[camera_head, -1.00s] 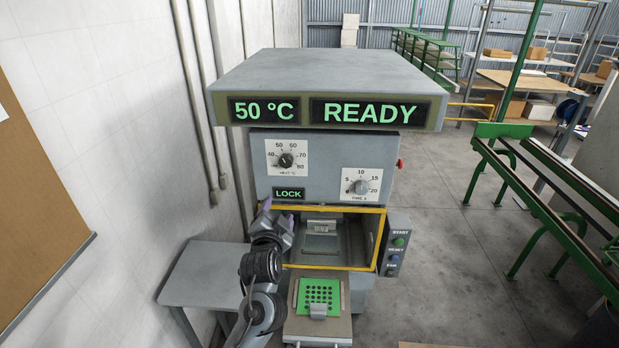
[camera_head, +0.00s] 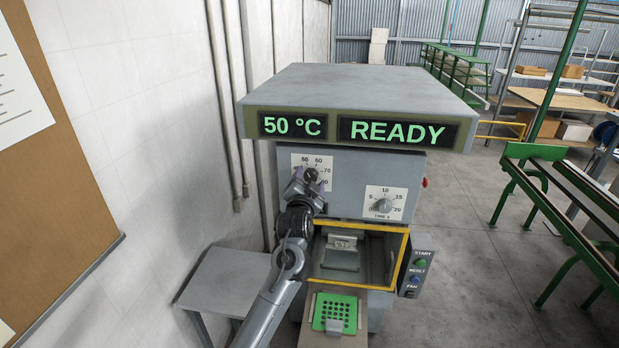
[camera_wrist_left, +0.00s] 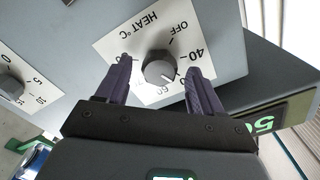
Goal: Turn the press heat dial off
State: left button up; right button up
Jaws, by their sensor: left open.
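The heat dial (camera_wrist_left: 160,69) is a dark round knob on a white plate marked HEAT °C, OFF and numbers. In the head view the heat dial (camera_head: 311,174) is partly hidden by my left gripper (camera_head: 309,180). In the left wrist view my left gripper (camera_wrist_left: 160,75) is open, with one dark finger on each side of the knob. I cannot tell whether the fingers touch it. The dial's white pointer line points near 50 to 60. The press display (camera_head: 292,125) reads 50 °C and READY. My right gripper is not in view.
The time dial (camera_head: 383,205) is on the press front, right of the heat dial. A yellow-framed opening (camera_head: 408,240) is below, with a button box (camera_head: 417,264) at its right. A green perforated plate (camera_head: 335,312) lies in front. A wall stands close on the left.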

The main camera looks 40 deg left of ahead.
pick_arm(q)
jog(key=shift+w+a, duration=0.3)
jog(key=shift+w, duration=0.2)
jog(key=c, duration=1.1)
jog(key=shift+o, duration=0.2)
